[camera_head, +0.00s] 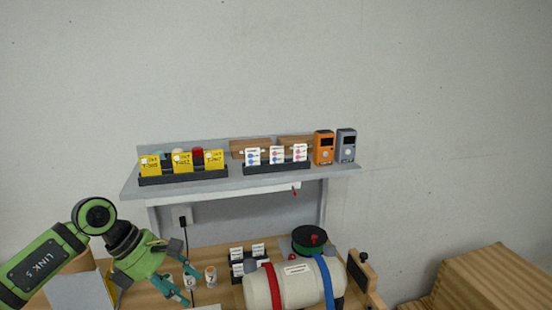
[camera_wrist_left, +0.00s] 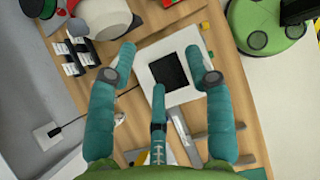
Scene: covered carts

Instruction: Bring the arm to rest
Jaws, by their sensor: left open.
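My left gripper (camera_head: 180,273) comes in from the left in the head view, low over the workbench. Its green arm link and black wrist show behind it. In the left wrist view the teal fingers of the gripper (camera_wrist_left: 160,57) are spread apart with nothing held between them. A white plate with a dark square (camera_wrist_left: 170,71) lies beyond and below the fingers. My right gripper shows in neither view.
A shelf (camera_head: 240,184) above the bench holds yellow cards, white cards and two meters. A cream tank (camera_head: 296,287) with red and blue straps lies right of the gripper. Small numbered cups (camera_head: 211,276) stand close to the fingers. A wooden crate (camera_head: 490,280) is at right.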

